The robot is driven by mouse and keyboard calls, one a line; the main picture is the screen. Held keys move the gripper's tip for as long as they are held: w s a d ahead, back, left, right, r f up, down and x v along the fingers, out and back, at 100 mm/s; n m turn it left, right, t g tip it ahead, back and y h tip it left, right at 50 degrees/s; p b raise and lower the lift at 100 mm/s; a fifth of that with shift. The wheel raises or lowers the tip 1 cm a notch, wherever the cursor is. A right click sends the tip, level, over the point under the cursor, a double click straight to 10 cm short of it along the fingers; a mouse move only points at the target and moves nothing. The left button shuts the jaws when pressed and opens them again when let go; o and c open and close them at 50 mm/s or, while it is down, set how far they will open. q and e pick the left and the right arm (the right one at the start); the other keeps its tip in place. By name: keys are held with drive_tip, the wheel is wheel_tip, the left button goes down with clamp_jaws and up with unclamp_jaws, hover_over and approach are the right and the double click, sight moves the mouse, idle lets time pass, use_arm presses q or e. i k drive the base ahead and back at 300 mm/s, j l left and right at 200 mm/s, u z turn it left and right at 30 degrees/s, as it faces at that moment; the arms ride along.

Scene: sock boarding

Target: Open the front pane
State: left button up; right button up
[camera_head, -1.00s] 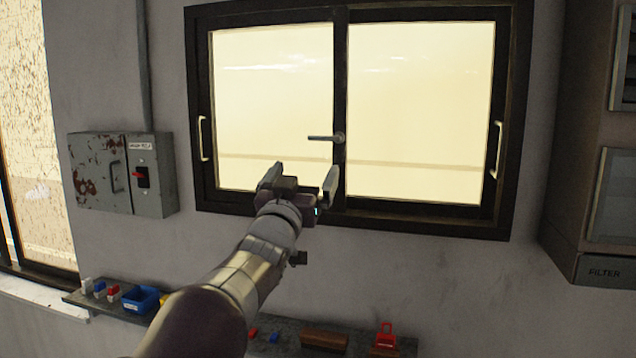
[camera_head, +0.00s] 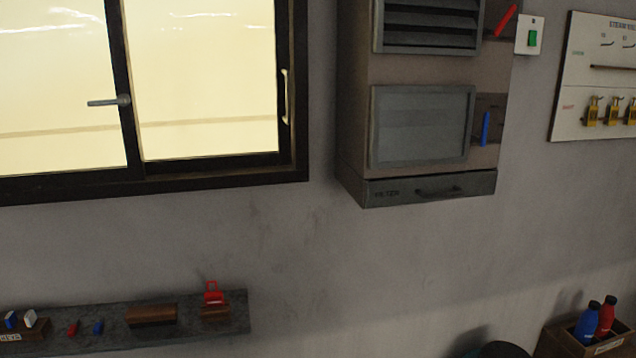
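A sliding window fills the upper left, with a dark frame (camera_head: 225,180) and pale yellow glass. Its right pane (camera_head: 205,80) has a light vertical pull handle (camera_head: 287,97) near the right edge. A grey lever latch (camera_head: 110,101) sits on the middle upright, its arm pointing left and nearly level. The panes look closed. The left pane (camera_head: 55,80) is cut off by the picture edge, and its own pull handle is out of view. Neither of my grippers is in view.
A wall cabinet (camera_head: 355,130) with a filter drawer (camera_head: 430,189) stands out right of the window. Below, a shelf (camera_head: 180,325) holds small items, including a red clip-like object (camera_head: 213,294). A box with bottles (camera_head: 597,320) is at lower right. The wall between is bare.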

sight(135, 170)
drive_tip(key=u, duration=1.3)
